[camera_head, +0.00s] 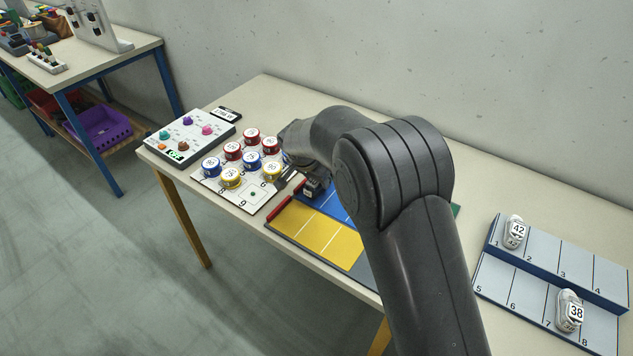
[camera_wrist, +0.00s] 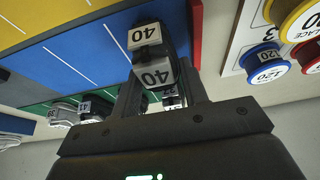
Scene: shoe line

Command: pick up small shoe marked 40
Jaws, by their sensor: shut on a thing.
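The small shoe marked 40 (camera_wrist: 148,52) is dark, with two white labels reading 40 in the wrist view. My gripper (camera_wrist: 162,85) is shut on it, with a finger on either side. The shoe is over or on the blue part of a coloured mat (camera_wrist: 85,52); I cannot tell whether it touches. In the head view my arm hides most of the gripper, and a small dark piece with a pale label (camera_head: 312,190) shows beside it over the blue part.
A board of numbered red, blue and yellow spools (camera_head: 240,160) lies left of the mat (camera_head: 318,235). A stepped rack (camera_head: 540,285) at right holds shoes marked 42 (camera_head: 515,230) and 38 (camera_head: 570,312). Other shoes (camera_wrist: 65,113) stand near the green part.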

